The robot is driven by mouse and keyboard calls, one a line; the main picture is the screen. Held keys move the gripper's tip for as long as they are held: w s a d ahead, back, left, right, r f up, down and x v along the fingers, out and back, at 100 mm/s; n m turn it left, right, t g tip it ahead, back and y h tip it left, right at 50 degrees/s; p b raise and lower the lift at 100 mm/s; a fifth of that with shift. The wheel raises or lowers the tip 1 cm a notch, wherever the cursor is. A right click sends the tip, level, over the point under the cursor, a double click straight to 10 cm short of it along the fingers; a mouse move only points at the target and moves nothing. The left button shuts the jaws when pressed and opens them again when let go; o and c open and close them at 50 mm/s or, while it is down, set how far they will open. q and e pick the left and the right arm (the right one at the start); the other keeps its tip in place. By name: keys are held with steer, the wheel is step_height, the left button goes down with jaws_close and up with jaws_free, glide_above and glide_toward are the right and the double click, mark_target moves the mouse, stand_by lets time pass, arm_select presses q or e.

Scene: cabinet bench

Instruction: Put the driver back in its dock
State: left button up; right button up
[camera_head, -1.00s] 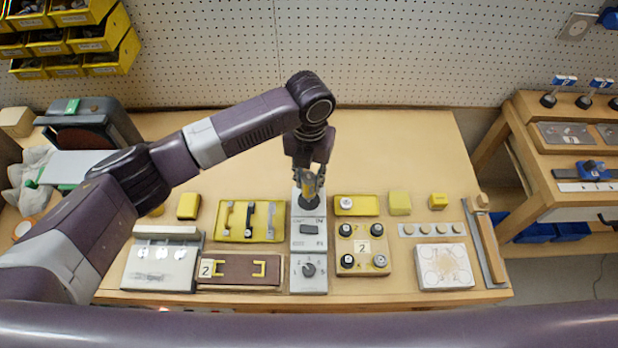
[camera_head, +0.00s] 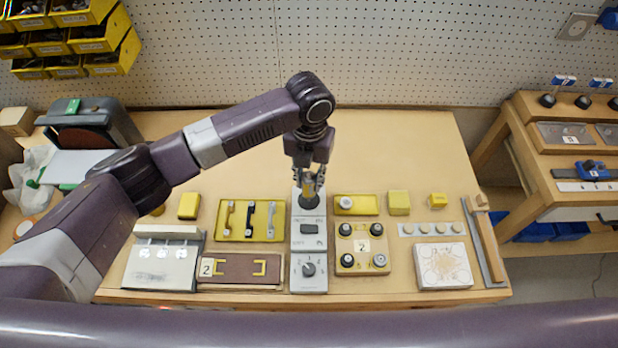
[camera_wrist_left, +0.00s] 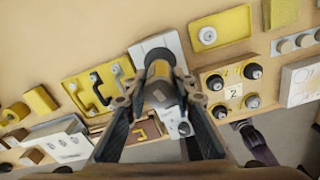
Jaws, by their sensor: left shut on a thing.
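My left gripper (camera_head: 311,180) is shut on the driver (camera_head: 308,189), a small tool with yellow and dark parts. The driver is roughly upright over the far end of the grey panel (camera_head: 309,222), at a black round base (camera_head: 309,201) that looks like the dock. In the left wrist view the driver (camera_wrist_left: 159,72) shows between the two fingers, with its dark round end. The fingers and driver cover much of the base, so I cannot tell whether the driver is seated in it. My right gripper is not in view.
Left of the panel is a yellow tray with handles (camera_head: 233,234); right are a yellow plate (camera_head: 368,206) and a knob board (camera_head: 350,262). A white slotted block (camera_head: 145,270) stands front left. The bench behind the panel (camera_head: 390,145) is clear.

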arm_select(q)
steer(key=shift+f, duration=0.5)
steer(key=shift+f+b, duration=0.9)
steer(key=shift+f, duration=0.65)
stand_by(1.1)
steer(key=shift+f, duration=0.15)
stand_by(0.9)
steer(key=o, duration=1.4)
step_height(320, 180, up, 7)
steer(key=p, duration=0.6)
steer(key=shift+p, duration=0.3)
